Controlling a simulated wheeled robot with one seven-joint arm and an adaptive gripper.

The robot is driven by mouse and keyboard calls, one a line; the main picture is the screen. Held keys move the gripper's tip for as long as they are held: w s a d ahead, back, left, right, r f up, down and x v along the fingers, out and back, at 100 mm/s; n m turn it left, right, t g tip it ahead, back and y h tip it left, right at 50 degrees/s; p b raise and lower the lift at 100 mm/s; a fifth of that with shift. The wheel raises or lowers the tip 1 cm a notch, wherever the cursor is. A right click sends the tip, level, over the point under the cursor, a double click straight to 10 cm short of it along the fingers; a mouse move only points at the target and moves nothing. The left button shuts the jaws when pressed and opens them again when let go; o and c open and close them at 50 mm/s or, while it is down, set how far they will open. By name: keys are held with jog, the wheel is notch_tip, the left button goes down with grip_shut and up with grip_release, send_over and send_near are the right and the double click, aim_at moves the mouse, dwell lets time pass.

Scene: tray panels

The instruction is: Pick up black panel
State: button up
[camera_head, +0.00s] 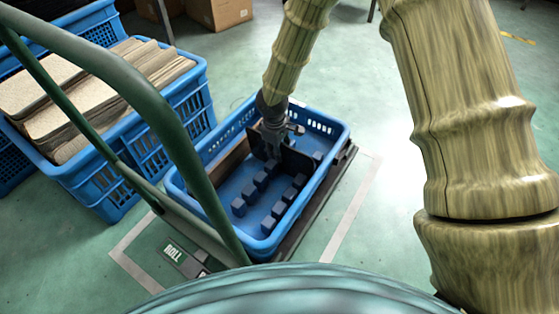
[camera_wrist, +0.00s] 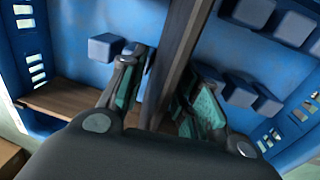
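The black panel (camera_head: 298,161) stands upright on edge in the blue tray (camera_head: 342,140), among rows of blue blocks. In the wrist view the dark panel (camera_wrist: 177,50) runs between my two fingers. My gripper (camera_head: 272,150) reaches down into the tray at the panel. In the wrist view my gripper (camera_wrist: 165,82) is open, with one finger on each side of the panel and narrow gaps beside it. The panel's lower part is hidden by the fingers and palm.
A brown panel (camera_head: 229,160) stands along the tray's left side. Blue blocks (camera_head: 269,225) line the tray floor. A green cart handle (camera_head: 165,100) crosses in front at left. Blue crates (camera_head: 190,100) with stacked tan sheets (camera_head: 85,100) stand at left. Floor at right is clear.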

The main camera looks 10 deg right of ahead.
jog(key=shift+f, duration=0.3)
jog(key=shift+r, duration=0.1)
grip_shut()
